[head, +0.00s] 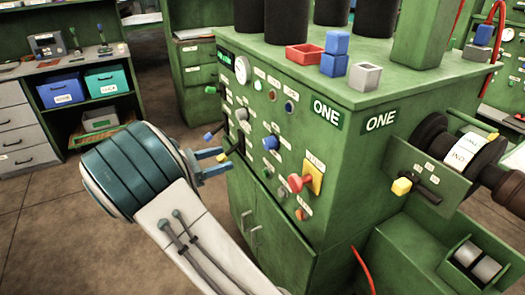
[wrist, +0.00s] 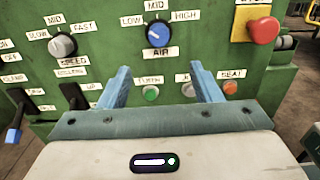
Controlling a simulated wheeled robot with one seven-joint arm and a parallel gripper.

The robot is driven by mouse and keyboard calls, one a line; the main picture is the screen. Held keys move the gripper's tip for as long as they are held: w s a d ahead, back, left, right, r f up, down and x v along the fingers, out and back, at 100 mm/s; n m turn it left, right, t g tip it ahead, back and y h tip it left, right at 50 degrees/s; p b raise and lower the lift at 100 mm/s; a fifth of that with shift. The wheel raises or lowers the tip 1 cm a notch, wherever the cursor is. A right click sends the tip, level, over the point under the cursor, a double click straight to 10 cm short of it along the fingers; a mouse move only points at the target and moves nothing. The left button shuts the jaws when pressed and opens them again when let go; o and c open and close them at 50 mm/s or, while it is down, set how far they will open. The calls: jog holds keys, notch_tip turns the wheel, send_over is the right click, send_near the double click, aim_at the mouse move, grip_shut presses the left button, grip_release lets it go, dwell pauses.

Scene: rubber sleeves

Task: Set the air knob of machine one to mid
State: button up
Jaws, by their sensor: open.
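Machine one is a green cabinet (head: 350,150) with ONE signs, and its control panel fills the wrist view. The blue air knob (wrist: 159,34) sits at the top centre there, with LOW to its left, MID above, HIGH to its right and AIR below. Its white mark seems to point up and left, between LOW and MID; it is small. In the head view the blue knob (head: 270,143) is on the panel's middle. My gripper (wrist: 160,70) is open and empty, its fingers apart below the knob, not touching it. In the head view my gripper (head: 225,161) is left of the panel.
A grey speed knob (wrist: 62,46) is left of the air knob; a red mushroom button (wrist: 263,30) on yellow is to the right. Green (wrist: 151,93) and orange (wrist: 230,87) buttons lie near my fingers. Levers (wrist: 16,125) stick out at left. Open floor lies left of the machine.

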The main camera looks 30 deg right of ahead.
aim_at(265, 145)
jog(key=d, duration=0.9)
jog(key=d+b, duration=0.1)
jog(key=d, duration=0.3)
jog(key=shift+w+d, duration=0.3)
jog(key=shift+d, duration=0.05)
jog(key=c, duration=1)
